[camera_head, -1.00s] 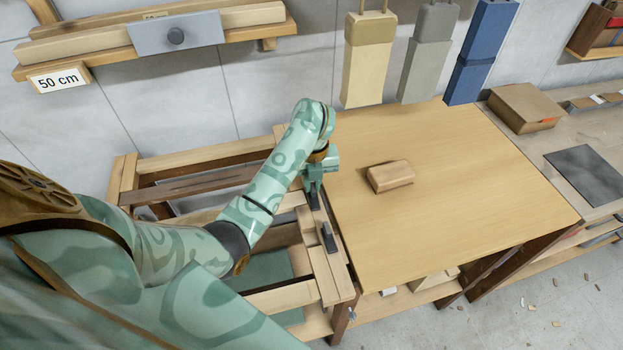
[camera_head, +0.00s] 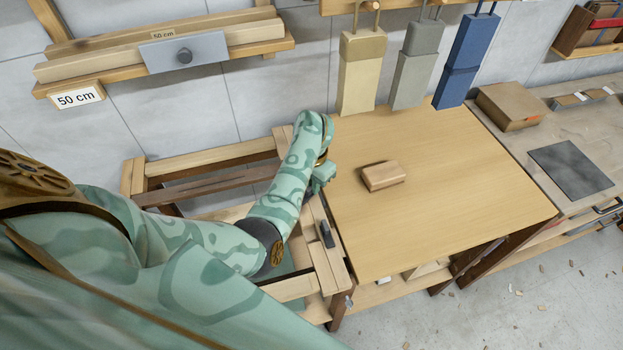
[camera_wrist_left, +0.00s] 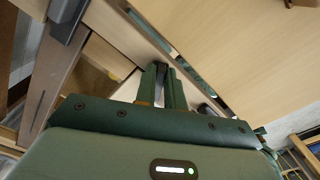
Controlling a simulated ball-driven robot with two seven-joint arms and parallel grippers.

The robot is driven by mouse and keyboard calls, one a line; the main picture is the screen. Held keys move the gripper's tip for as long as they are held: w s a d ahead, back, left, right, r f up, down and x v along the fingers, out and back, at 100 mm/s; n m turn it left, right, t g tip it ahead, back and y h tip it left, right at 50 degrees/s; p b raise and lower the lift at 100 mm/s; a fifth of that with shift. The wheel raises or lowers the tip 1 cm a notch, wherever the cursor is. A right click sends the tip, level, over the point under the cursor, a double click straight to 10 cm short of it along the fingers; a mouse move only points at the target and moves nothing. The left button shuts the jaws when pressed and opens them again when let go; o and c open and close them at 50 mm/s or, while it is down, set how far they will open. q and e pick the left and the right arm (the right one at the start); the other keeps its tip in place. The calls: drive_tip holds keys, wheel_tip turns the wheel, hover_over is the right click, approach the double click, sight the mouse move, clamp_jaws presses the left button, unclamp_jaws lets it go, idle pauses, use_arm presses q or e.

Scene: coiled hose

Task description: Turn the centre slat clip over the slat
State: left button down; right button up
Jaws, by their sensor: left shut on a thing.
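My left gripper (camera_head: 314,190) is at the left edge of the wooden bench top, over the light slats of the frame beside it. My forearm hides most of its fingers in the head view. In the left wrist view its fingers (camera_wrist_left: 161,78) are close together on a dark piece, the centre slat clip (camera_wrist_left: 158,80), which shows only as a narrow strip between them. Whether the clip lies across the slat (camera_wrist_left: 118,28) or along it I cannot tell. My right gripper is not in view.
Another dark clip (camera_head: 327,235) sits on the slats nearer the front. A further dark clip (camera_wrist_left: 66,18) shows at the upper left of the left wrist view. A wooden block (camera_head: 383,176) lies on the bench top (camera_head: 440,220), which is otherwise clear.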

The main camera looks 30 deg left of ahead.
use_arm(q)
drive_tip(key=m+p, duration=0.1)
drive_tip(key=m, duration=0.1)
drive_tip(key=m+p, duration=0.1)
drive_tip(key=m, duration=0.1)
drive_tip(key=shift+d+r, duration=0.1)
drive_tip(key=shift+r, duration=0.1)
drive_tip(key=shift+m+p, duration=0.35)
drive_tip(key=shift+m, duration=0.65)
drive_tip(key=shift+f+m, duration=0.1)
drive_tip(key=shift+m, duration=0.2)
drive_tip(key=c, duration=1.5)
unclamp_jaws()
wheel_tip(320, 180, up, 16)
drive_tip(key=p, duration=0.6)
drive_tip(key=shift+d, duration=0.1)
